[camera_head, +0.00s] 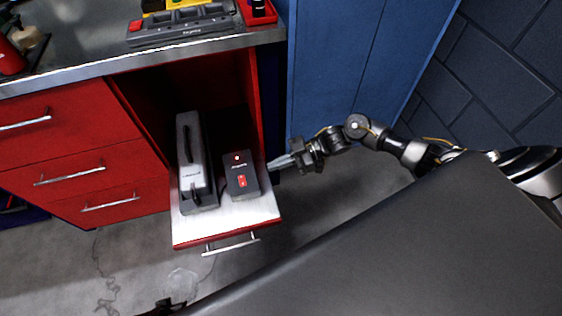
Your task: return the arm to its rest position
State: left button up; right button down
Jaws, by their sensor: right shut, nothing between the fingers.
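My right arm reaches in from the right, bent at the elbow. Its gripper (283,162) is shut with nothing in it. The fingertips point left, close beside the right side of the open drawer (226,224); I cannot tell if they touch it. At the bottom edge, a small dark part (165,304) shows, probably the tip of my left gripper; its fingers cannot be made out.
The drawer holds a grey case (196,160) and a dark box with red marks (240,175). Red closed drawers (75,170) are left, a blue cabinet (335,60) behind. The steel worktop (90,45) carries a grey power strip-like tray (185,25). Floor right of the drawer is clear.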

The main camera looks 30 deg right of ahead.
jog(key=shift+s+d+r, duration=0.15)
jog(key=shift+d, duration=0.45)
